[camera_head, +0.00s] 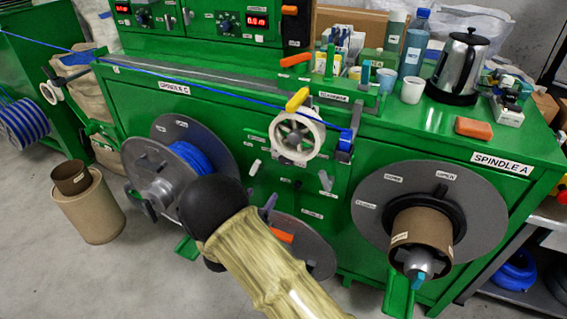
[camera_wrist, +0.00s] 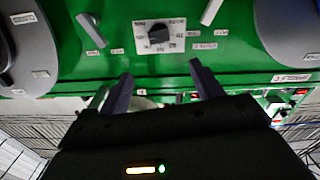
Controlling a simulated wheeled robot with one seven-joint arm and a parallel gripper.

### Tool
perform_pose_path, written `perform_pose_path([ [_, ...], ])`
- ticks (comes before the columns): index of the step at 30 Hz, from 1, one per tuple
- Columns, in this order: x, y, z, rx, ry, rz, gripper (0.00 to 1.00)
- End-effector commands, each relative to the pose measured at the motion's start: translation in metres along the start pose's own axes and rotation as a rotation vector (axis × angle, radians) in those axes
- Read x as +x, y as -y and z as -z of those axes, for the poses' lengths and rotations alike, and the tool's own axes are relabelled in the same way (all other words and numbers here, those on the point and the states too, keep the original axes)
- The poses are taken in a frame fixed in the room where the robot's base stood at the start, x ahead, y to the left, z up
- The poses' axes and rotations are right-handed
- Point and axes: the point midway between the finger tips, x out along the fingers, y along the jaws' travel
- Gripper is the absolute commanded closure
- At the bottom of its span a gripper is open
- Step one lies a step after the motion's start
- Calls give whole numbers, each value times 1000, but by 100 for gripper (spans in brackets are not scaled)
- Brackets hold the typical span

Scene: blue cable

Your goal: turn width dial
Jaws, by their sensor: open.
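A black dial (camera_wrist: 159,34) on a white plate with small markings around it is set in the green machine panel (camera_wrist: 235,50) in the wrist view. I cannot tell for sure which dial is the width dial, as the labels are too blurred to read. My gripper (camera_wrist: 160,88) is open and empty, its two grey fingers spread to the left and right, below the dial in the picture and apart from it. In the head view my gripper (camera_head: 265,204) is mostly hidden behind my own arm, in front of the panel between the two big spindles.
A grey spindle disc with blue cable (camera_head: 192,160) is left of my gripper, and the Spindle A disc (camera_head: 470,205) is right. A white handwheel (camera_head: 297,136) sits above. In the wrist view, pale levers (camera_wrist: 91,31) and (camera_wrist: 212,11) flank the dial.

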Motion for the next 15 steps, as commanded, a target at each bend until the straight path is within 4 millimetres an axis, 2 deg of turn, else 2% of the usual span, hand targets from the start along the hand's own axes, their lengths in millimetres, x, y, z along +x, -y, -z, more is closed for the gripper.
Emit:
perform_pose_path([
  [10, 0, 0, 0, 0, -5, -5, 35],
  [15, 12, -1, 0, 2, -5, -7, 35],
])
